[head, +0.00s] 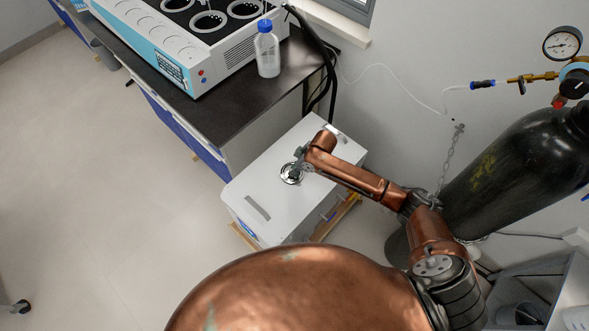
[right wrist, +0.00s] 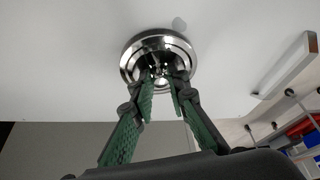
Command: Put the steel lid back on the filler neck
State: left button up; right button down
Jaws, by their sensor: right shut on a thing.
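The steel lid (head: 290,175) is a shiny round disc at the top of the white box (head: 262,178). It also shows in the right wrist view (right wrist: 157,45), with the white top surface close around it. My right gripper (head: 297,164) reaches in from the right, over the box. Its green-padded fingers (right wrist: 161,88) are shut on the lid's central knob. The filler neck is hidden, apparently under the lid, and I cannot tell whether the lid rests fully on it. My left gripper is not in view.
A dark bench (head: 228,100) carries the multi-place distiller (head: 190,40) and a blue-capped bottle (head: 267,52), behind the box. A black gas cylinder (head: 515,175) with gauges stands at the right, by the wall. The floor (head: 90,190) at the left is clear.

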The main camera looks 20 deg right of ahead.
jog(key=shift+f, duration=0.55)
jog(key=c, duration=1.8)
grip_release()
jog(key=v, duration=1.2)
